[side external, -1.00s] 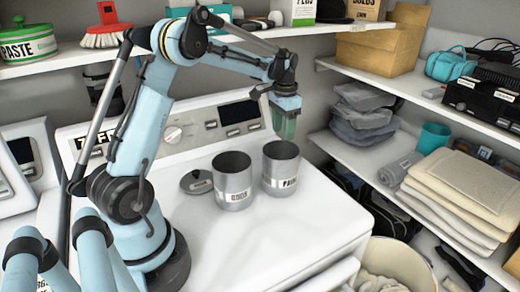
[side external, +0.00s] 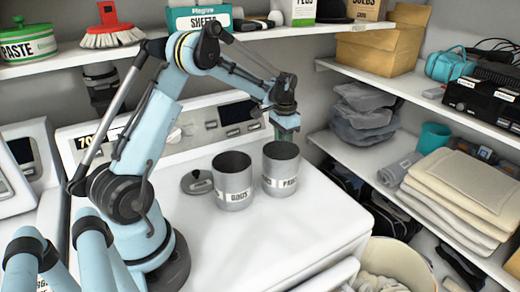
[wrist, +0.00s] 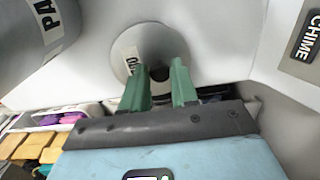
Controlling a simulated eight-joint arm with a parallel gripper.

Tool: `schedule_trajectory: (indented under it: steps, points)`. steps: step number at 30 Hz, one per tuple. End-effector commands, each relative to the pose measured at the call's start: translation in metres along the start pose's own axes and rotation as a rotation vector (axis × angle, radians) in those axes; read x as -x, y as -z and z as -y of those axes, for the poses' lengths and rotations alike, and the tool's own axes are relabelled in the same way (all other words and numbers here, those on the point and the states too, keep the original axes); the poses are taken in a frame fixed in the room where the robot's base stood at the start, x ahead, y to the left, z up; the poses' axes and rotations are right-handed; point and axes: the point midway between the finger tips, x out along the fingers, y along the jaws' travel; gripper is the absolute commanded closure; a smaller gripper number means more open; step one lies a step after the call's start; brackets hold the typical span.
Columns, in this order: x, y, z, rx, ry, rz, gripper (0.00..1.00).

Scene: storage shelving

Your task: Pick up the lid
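In the wrist view a round grey lid (wrist: 150,42) with a dark central knob and a white label lies on the white machine top. My gripper (wrist: 161,66) is open and empty, its two green fingers apart, pointing at the knob. In the side view my gripper (side external: 284,135) is behind the right grey can, whose rim hides the fingertips and the spot beneath. Another grey lid (side external: 197,183) with a dark knob lies left of the cans, away from my gripper.
The right can (side external: 281,170) stands close in front of my gripper; its label also shows in the wrist view (wrist: 45,25). The BAGS can (side external: 233,183) stands left of it. The control panel (side external: 205,125) rises behind. The machine's front top is clear.

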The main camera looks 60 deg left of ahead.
Motion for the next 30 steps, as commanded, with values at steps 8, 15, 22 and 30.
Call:
schedule_trajectory:
  steps: [8,15,22,30]
  points:
    - [0.0,0.0,0.0,0.0,0.0,0.0,1.0]
    - [0.003,0.0,0.0,0.0,0.0,0.0,1.0]
    - [0.037,0.0,0.0,0.0,0.0,0.0,1.0]
    - [0.083,0.0,0.0,0.0,0.0,0.001,1.0]
